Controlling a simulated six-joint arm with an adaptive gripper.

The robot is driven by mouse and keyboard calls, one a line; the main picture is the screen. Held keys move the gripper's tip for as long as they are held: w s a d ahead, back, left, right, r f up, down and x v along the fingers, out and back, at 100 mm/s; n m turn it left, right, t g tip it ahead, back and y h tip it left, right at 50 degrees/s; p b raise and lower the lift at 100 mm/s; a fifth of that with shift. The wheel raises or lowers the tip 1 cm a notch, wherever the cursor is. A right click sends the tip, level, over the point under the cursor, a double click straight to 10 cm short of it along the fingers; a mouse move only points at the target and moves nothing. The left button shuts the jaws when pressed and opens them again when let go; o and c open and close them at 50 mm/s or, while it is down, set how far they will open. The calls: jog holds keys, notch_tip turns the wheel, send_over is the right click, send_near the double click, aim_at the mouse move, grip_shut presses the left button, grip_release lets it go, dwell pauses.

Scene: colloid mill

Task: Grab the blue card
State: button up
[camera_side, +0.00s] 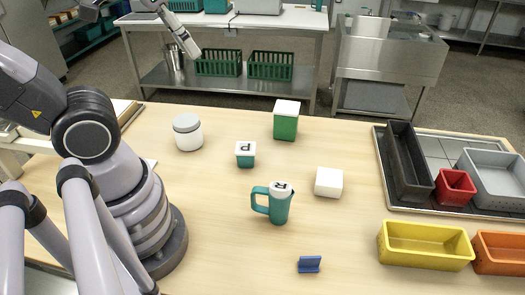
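The blue card (309,264) is a small blue piece with a raised back edge, lying at the front middle of the wooden table (225,265). Nothing touches it, and bare table surrounds it. My arm stands at the left of the table. I cannot make out my gripper in this view, so its distance from the card does not show.
A teal jug (279,208) with a marked white lid stands behind the card, beside a white block (328,182). Teal box (245,160), green box (286,126) and white jar (187,138) are farther back. Yellow (425,262) and orange (497,268) bins stand right.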

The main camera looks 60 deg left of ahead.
jog(key=w+d+f+m+g, duration=0.2)
jog(key=w+d+f, duration=0.3)
jog(key=w+d, duration=0.3)
jog(key=m+g, duration=0.3)
jog(key=m, duration=0.1)
send_over(311, 257)
notch_tip(311, 257, down, 20)
jog(key=f, duration=0.8)
jog(key=shift+d+f, duration=0.2)
jog(key=shift+d, duration=0.2)
jog(key=shift+a+f, duration=0.2)
jog(key=shift+f, duration=1.35)
jog(key=shift+a+f, duration=0.2)
jog(key=shift+f, duration=1.35)
grip_shut()
